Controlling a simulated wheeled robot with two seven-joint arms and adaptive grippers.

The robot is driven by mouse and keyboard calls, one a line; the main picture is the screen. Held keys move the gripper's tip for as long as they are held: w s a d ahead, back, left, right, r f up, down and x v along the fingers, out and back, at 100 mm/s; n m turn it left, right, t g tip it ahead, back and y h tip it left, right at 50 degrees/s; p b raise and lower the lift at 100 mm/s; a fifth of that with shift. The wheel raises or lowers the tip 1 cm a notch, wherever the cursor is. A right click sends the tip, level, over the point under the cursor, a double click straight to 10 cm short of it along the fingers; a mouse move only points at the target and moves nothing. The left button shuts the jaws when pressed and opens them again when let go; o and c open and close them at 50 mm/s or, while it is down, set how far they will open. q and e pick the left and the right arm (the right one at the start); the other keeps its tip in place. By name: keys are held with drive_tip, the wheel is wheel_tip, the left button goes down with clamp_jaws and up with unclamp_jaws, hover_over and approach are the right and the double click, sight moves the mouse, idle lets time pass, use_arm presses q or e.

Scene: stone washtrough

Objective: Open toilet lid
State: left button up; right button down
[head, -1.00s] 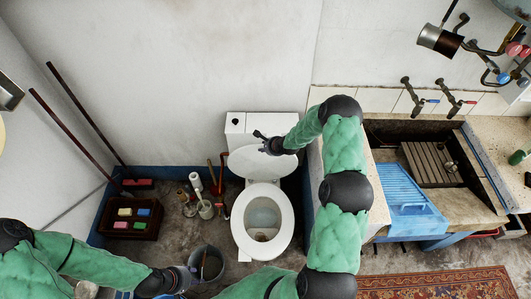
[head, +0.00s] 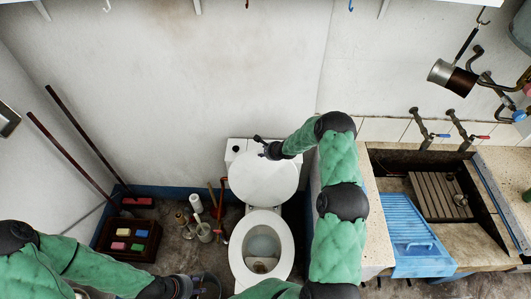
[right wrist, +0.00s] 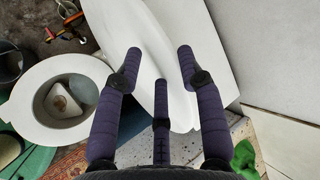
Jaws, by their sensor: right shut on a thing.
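The white toilet (head: 286,236) stands against the back wall, its bowl and seat ring uncovered. The lid (head: 263,180) is raised and leans back toward the cistern (head: 233,150). My right gripper (head: 259,141) is at the lid's upper edge, shut on it. In the right wrist view, the fingers of my right gripper (right wrist: 160,62) are around the edge of the white lid (right wrist: 146,38), with the bowl (right wrist: 62,98) to the left. My left gripper (head: 203,286) is low in the head view beside the bucket, partly cut off; its jaws are unclear.
A crate (head: 128,252) with coloured blocks, brushes and a paper roll (head: 196,203) stand left of the toilet. Two long poles (head: 70,155) lean on the left wall. A stone washtrough with a blue washboard (head: 408,235) is at the right.

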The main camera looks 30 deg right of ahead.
drive_tip(key=shift+d, duration=0.5)
drive_tip(key=c, duration=1.1)
unclamp_jaws()
drive_tip(key=shift+d, duration=0.3)
drive_tip(key=shift+w+r, duration=0.1)
drive_tip(key=shift+w+a+r, duration=0.1)
drive_tip(key=shift+r, duration=0.1)
drive_tip(key=v, duration=1.1)
drive_tip(key=shift+s+a+f, duration=0.1)
drive_tip(key=shift+s+a, duration=0.2)
drive_tip(key=shift+s, duration=0.35)
